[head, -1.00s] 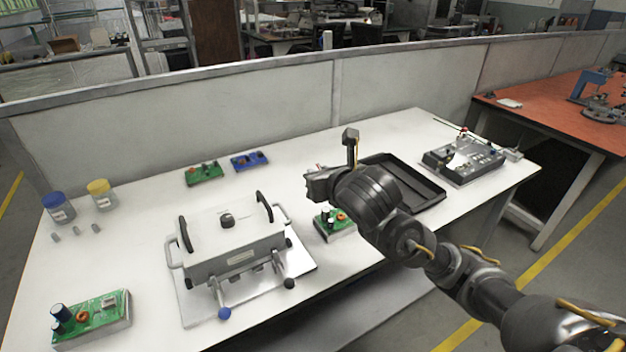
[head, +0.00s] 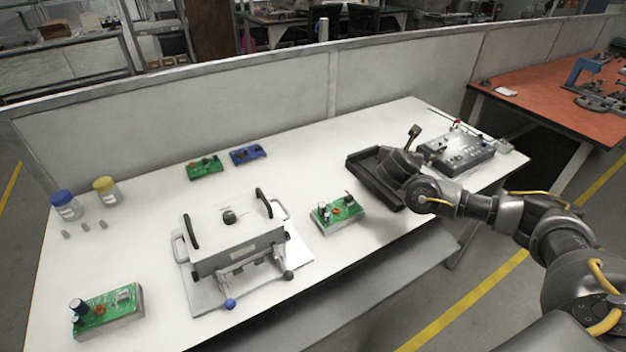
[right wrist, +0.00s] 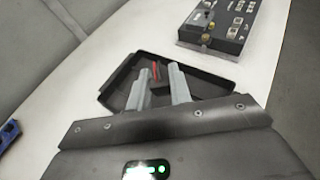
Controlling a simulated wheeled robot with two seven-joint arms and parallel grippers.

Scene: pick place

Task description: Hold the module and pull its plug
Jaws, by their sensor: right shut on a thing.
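The near module, a green circuit board on a pale block (head: 338,213), lies on the table right of the grey fixture, with no gripper touching it. A second such module (head: 107,312) lies at the front left. My right gripper (head: 402,160) is over the black tray (head: 372,184). In the right wrist view its two grey fingers (right wrist: 158,80) are shut on a small dark and red piece (right wrist: 156,70), which looks like a plug, above the tray (right wrist: 118,82). In the head view my arm hides that piece. My left gripper is in neither view.
A grey fixture with handles (head: 232,237) stands mid-table. A control box (head: 455,152) is right of the tray. Green (head: 205,168) and blue (head: 248,154) boards lie at the back; two jars (head: 66,204) stand at the left. A partition (head: 220,105) runs behind.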

